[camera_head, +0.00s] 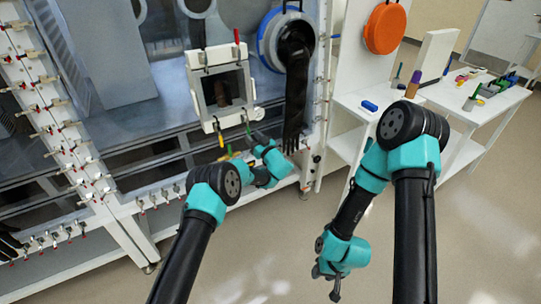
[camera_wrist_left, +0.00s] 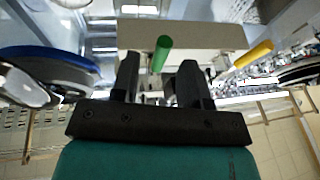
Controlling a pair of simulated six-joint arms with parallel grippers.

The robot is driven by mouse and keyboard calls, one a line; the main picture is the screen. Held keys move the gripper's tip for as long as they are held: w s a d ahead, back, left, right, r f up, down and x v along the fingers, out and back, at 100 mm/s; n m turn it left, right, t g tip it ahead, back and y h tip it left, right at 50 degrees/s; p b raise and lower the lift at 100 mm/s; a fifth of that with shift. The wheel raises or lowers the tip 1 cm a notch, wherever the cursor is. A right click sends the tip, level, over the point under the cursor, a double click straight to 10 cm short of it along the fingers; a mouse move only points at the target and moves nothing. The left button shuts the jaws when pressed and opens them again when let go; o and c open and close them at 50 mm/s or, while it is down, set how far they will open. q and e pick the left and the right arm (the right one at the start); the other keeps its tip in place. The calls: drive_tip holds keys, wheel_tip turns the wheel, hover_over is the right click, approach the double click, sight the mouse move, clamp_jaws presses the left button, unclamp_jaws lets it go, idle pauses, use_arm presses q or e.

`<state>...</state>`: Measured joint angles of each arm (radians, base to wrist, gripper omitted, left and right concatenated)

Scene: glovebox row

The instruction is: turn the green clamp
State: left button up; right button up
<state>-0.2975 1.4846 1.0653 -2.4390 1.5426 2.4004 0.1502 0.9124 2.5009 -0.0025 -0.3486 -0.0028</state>
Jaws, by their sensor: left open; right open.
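The green clamp is on the edge of a square white-framed port on the glovebox front. The fingers are open, and I cannot tell whether either touches the handle. In the head view, the green handle (camera_head: 248,127) is small at the port's lower right corner, just by my left gripper (camera_head: 252,138). My right gripper (camera_head: 328,288) is open and empty, hanging low over the floor, far from the port.
A yellow clamp handle (camera_head: 221,140) is at the port's lower left, and a red one (camera_head: 237,36) is on top. A blue-ringed glove port (camera_head: 265,40) with a hanging black glove (camera_head: 294,85) is to the right. White side tables (camera_head: 375,98) hold small objects.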

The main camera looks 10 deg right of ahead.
use_arm(q)
drive_tip(key=v, duration=1.6)
drive_tip(key=shift+a, duration=0.15)
